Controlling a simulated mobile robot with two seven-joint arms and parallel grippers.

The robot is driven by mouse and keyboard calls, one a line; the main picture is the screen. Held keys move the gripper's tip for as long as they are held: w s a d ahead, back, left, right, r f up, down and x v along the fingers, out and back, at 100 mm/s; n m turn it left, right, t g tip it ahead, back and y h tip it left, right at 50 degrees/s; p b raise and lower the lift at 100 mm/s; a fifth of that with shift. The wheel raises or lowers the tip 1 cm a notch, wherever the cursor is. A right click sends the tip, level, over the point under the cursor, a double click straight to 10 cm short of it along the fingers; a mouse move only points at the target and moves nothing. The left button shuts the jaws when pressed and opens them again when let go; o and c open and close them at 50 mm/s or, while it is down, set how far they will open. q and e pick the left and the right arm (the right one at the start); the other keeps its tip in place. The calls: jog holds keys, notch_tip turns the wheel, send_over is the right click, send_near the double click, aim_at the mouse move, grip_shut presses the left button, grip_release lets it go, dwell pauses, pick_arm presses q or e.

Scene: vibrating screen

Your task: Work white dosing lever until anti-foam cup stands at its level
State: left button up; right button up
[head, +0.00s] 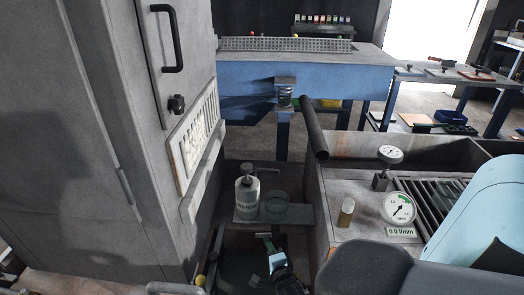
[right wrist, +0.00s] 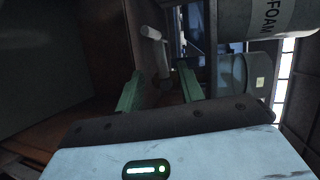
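The white anti-foam bottle (head: 247,198) with a dark pump top stands on a small grey shelf in the head view. Its lettered side shows at the top right of the right wrist view (right wrist: 270,15). A clear cup (head: 277,204) stands beside it, under the spout; its liquid level is too small to tell. In the right wrist view a white-ended lever (right wrist: 152,33) on a grey stem lies just beyond my fingertips. My right gripper (head: 268,242) is in front of and below the shelf; its two green fingers (right wrist: 162,85) are apart, with nothing clearly held. My left gripper is out of view.
A grey cabinet (head: 165,120) stands close on the left. On the right is a grey housing with a dial gauge (head: 399,208), a "0.0 l/min" display (head: 401,232) and a small amber vial (head: 346,212). A blue screen frame (head: 310,78) spans the back.

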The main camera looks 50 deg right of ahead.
aim_at(262, 234)
jog(key=b+x, duration=0.2)
jog(key=x, duration=0.5)
jog(key=shift+w+d, duration=0.15)
grip_shut()
